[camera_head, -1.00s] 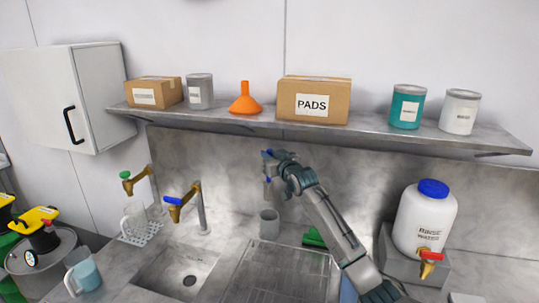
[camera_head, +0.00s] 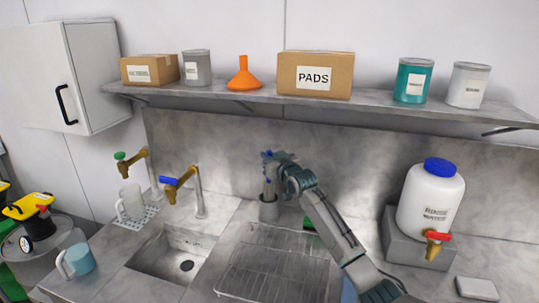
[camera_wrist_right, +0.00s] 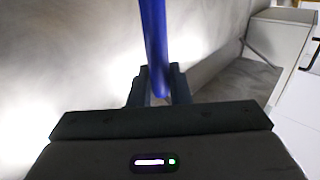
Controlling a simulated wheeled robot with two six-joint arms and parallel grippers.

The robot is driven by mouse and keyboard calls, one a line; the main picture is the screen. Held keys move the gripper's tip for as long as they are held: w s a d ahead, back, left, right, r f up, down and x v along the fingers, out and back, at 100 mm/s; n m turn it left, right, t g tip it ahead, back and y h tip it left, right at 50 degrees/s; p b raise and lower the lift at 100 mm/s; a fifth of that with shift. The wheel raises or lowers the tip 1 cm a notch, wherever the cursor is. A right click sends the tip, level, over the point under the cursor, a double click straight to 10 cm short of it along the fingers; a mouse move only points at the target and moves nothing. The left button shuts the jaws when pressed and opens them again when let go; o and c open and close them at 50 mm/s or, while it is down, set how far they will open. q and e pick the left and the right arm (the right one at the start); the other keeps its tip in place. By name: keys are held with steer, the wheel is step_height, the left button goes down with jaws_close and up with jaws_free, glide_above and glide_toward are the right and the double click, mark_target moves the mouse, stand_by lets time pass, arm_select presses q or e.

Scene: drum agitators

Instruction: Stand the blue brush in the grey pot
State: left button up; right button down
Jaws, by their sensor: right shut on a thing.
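The grey pot (camera_head: 268,211) stands on the steel counter by the back wall, behind the wire rack. My right gripper (camera_head: 271,170) is above the pot and shut on the blue brush (camera_head: 268,154). The brush is roughly upright, with its blue end above the jaws. Its lower part reaches down to the pot's mouth; I cannot tell how deep it goes or whether it touches the bottom. In the right wrist view the blue handle (camera_wrist_right: 154,45) rises between the fingers (camera_wrist_right: 155,88). My left gripper is not in view.
A wire rack (camera_head: 275,265) lies in front of the pot, with a sink (camera_head: 170,255) and taps (camera_head: 185,185) to the left. A green item (camera_head: 308,223) is partly hidden behind my right arm. A white jug (camera_head: 430,200) stands right. A shelf (camera_head: 300,100) runs above.

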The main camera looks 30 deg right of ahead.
steer(key=shift+f+b, duration=0.8)
steer(key=shift+f, duration=0.75)
steer(key=shift+f+b, duration=0.5)
steer(key=shift+f, duration=0.3)
steer(key=c, duration=1.3)
jaws_free()
steer(key=shift+s, duration=0.1)
